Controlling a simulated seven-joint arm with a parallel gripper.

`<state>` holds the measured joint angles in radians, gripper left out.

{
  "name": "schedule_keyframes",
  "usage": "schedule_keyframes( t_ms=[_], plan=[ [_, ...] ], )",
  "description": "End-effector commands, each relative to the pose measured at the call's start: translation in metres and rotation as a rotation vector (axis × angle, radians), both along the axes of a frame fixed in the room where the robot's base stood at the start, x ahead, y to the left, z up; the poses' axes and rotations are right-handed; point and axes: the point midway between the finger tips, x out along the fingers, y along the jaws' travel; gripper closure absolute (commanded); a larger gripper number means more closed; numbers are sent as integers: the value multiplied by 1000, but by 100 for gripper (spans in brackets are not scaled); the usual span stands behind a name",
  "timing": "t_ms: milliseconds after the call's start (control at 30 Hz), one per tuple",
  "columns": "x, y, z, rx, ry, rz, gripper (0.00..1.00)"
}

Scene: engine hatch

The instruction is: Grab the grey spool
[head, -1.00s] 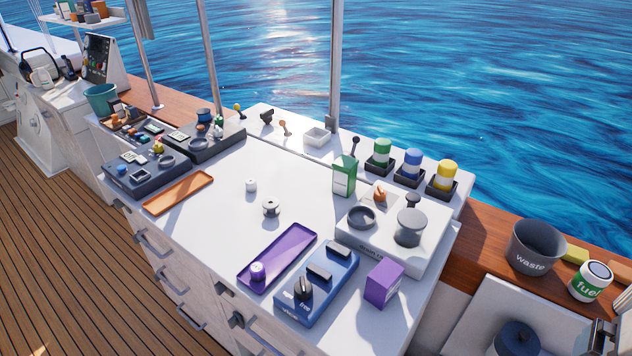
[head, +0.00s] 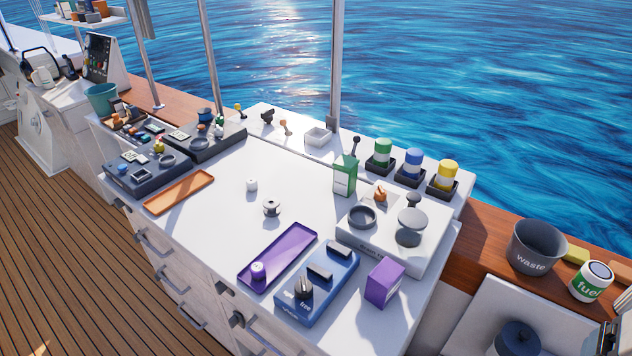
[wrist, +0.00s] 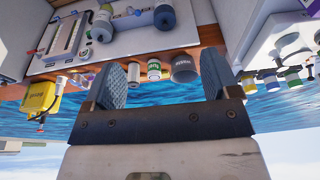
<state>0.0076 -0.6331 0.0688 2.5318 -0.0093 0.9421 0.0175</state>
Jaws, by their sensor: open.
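A small pale grey spool (head: 271,208) with a dark centre stands upright near the middle of the white worktop (head: 215,220) in the head view. A smaller whitish piece (head: 251,184) stands just behind it, apart from it. My gripper (wrist: 163,65) shows only in the wrist view. Its two blue-grey textured fingers are spread wide, with nothing held between them. The wrist view looks past the fingers to the water and the side counter, and I cannot make out the spool there. My gripper is not visible in the head view.
Around the spool are an orange tray (head: 160,201), a purple tray (head: 300,236), a blue switch box (head: 326,296), a purple box (head: 384,283) and a green box (head: 345,176). A white unit (head: 430,254) stands right. The worktop around the spool is clear.

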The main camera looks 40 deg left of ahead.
Motion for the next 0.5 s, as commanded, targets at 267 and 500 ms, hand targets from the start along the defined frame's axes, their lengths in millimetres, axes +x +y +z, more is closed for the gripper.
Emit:
schedule_keyframes(
  t_ms=[267,500],
  plan=[
    [15,22,-3,78,21,-18,18],
    [50,81,-9,266,88,-76,18]
  ],
)
